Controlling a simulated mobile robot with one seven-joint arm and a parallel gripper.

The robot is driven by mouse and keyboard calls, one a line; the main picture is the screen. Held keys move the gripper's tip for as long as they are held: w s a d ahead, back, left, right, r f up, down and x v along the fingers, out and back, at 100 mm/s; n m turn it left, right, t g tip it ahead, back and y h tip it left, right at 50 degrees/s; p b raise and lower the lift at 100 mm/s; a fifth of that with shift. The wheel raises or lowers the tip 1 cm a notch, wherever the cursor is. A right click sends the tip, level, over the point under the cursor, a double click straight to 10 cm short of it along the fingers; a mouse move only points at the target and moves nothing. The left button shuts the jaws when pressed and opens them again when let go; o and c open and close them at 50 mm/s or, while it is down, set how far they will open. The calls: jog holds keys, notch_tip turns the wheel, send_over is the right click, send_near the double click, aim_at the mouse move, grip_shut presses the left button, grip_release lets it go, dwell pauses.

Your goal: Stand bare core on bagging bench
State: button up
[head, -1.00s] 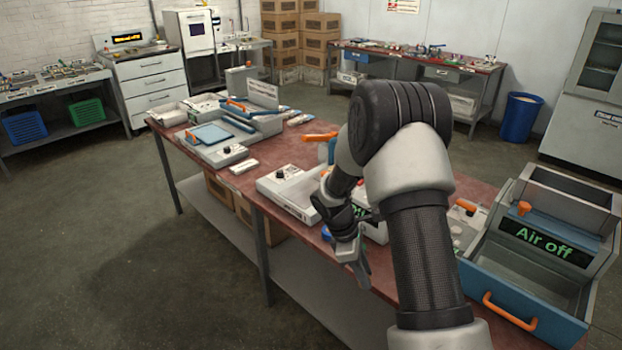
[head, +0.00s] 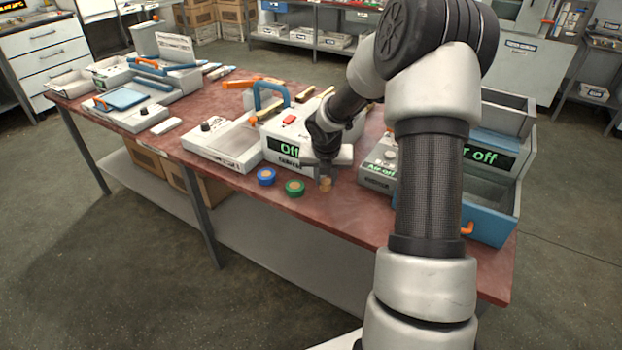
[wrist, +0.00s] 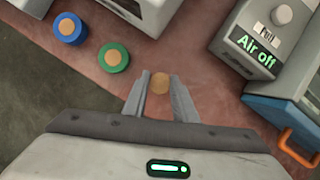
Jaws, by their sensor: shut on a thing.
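The bare core (head: 325,184) is a small tan cylinder on the red-brown bagging bench (head: 352,222) near its front edge. It also shows in the wrist view as a tan disc (wrist: 160,83) between my fingertips. My gripper (head: 324,176) points down over it and is shut on it, a finger on each side. The core looks upright, at about the level of the bench top. I cannot tell whether its base touches the bench. My fingers hide part of its sides.
A blue tape roll (head: 266,177) and a green tape roll (head: 294,188) lie to the left. Behind stands a white machine reading "Off" (head: 290,146). To the right are an "Air off" box (head: 380,165) and a blue-fronted bin (head: 490,210). The bench's front edge is close.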

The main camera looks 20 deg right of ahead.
aim_at(325, 186)
notch_tip(325, 186, down, 6)
jog(key=shift+r+b, duration=0.25)
jog(key=shift+b, duration=0.55)
jog(key=o, duration=1)
jog(key=shift+o, duration=0.2)
jog(key=shift+r, duration=0.4)
jog(key=p+v, duration=0.3)
jog(key=v, duration=0.8)
jog(key=shift+p, duration=0.35)
jog(key=shift+s+r, duration=0.1)
jog(key=shift+r, duration=0.05)
